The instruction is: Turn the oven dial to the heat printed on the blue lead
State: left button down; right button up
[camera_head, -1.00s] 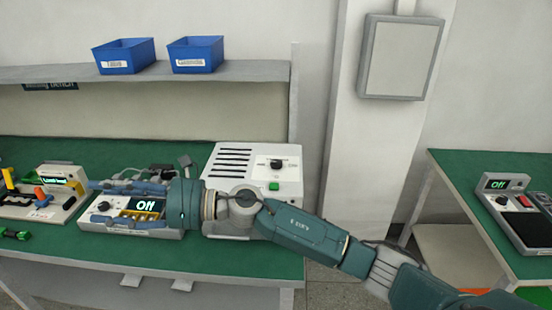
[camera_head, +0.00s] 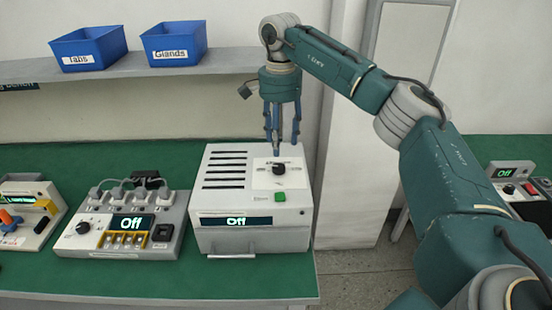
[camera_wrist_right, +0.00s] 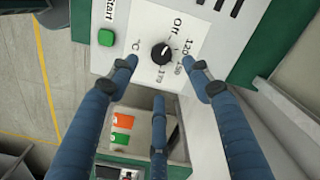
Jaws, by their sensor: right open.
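The oven (camera_head: 225,215) is a white box with dark slots on top, and its front display reads Off. Its black dial (camera_head: 279,168) sits on a white panel, with a green button (camera_head: 280,196) in front of it. My right gripper (camera_head: 277,145) points down just above and behind the dial, fingers apart and empty. In the right wrist view the dial (camera_wrist_right: 161,53) lies between my open fingers, with marks Off, 120, 150 and what looks like 170 around it. I cannot make out a blue lead. My left gripper is not in view.
A grey unit (camera_head: 125,225) with a dial, an Off display and several plugs stands left of the oven. Blue bins labelled Tabs (camera_head: 88,50) and Glands (camera_head: 173,45) are on the shelf above. Another bench with a device (camera_head: 515,180) is at the right.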

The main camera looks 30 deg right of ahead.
aim_at(279, 167)
notch_tip(279, 167, down, 4)
jog(key=shift+s+r+p, duration=0.15)
jog(key=shift+r+p, duration=0.1)
jog(key=shift+p, duration=0.15)
jog(key=shift+w+f, duration=0.2)
jog(key=shift+f, duration=0.7)
notch_tip(279, 167, down, 3)
jog(key=shift+w+r+p, duration=0.1)
jog(key=shift+w+p, duration=0.05)
jog(key=shift+p, duration=0.25)
jog(key=shift+f, duration=0.2)
jog(key=c, duration=0.9)
jog(key=shift+c, duration=1.2)
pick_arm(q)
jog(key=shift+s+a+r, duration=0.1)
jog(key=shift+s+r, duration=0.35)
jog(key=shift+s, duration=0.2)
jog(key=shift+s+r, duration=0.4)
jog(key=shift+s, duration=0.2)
